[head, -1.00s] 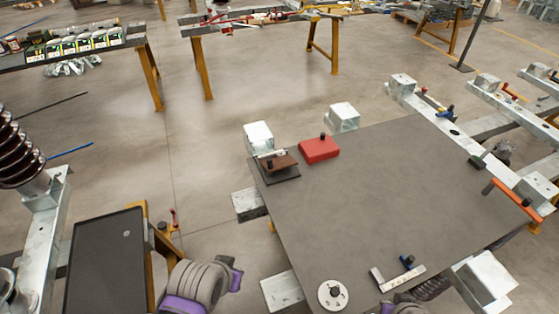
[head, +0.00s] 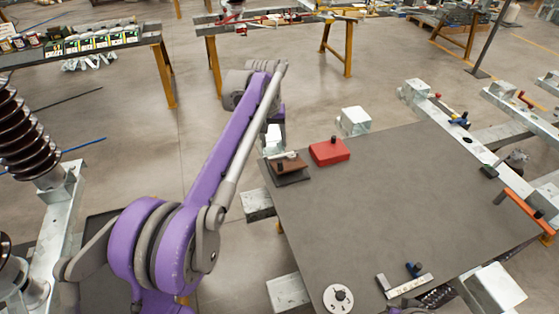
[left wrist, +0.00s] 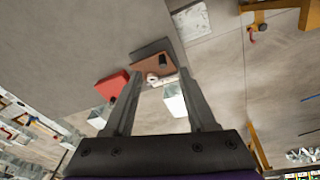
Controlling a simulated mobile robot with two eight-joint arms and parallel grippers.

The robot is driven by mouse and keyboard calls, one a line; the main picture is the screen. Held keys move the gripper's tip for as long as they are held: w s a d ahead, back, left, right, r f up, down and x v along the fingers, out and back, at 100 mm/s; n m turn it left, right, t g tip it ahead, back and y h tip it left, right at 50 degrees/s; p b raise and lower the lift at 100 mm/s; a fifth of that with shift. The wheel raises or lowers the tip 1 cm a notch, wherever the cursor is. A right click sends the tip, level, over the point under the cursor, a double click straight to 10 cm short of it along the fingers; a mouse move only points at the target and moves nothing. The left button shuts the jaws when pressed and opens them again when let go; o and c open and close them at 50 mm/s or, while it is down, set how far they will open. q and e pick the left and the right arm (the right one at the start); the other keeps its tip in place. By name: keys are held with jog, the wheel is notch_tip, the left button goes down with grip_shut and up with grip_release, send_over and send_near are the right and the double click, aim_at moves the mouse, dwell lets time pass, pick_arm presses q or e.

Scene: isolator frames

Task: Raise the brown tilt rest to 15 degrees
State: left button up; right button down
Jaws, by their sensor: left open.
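The brown tilt rest (head: 291,169) is a small brown plate over a dark base, at the far left corner of the grey table (head: 400,210). It has a dark knob and a pale bar along its back edge. I cannot tell its angle. In the left wrist view the brown tilt rest (left wrist: 143,66) shows just beyond the fingertips. My left gripper (left wrist: 162,74) is open and empty, with its fingers pointing toward the rest and apart from it. In the head view my left arm hides most of this gripper. My right gripper is not in view.
A red block (head: 329,152) with a dark knob lies right beside the rest. Pale metal blocks (head: 355,121) stand beyond the table edge. A white disc (head: 338,298) and an angle piece (head: 405,286) lie near the front. The table's middle is clear.

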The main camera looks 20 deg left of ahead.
pick_arm(q)
jog(key=n+g, duration=0.1)
send_over(280, 162)
jog(key=s+a, duration=0.1)
notch_tip(280, 162, down, 6)
jog(key=shift+g+h, duration=0.3)
jog(key=f, duration=0.3)
jog(key=f+b, duration=0.1)
jog(key=f, duration=0.2)
jog(key=f+b, duration=0.1)
jog(key=f, duration=0.3)
jog(key=shift+w+d, duration=0.25)
jog(key=shift+d, duration=0.15)
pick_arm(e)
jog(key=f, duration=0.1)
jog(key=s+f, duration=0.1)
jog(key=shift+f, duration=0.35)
pick_arm(q)
jog(key=shift+f, duration=0.75)
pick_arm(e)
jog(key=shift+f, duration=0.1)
pick_arm(q)
grip_shut()
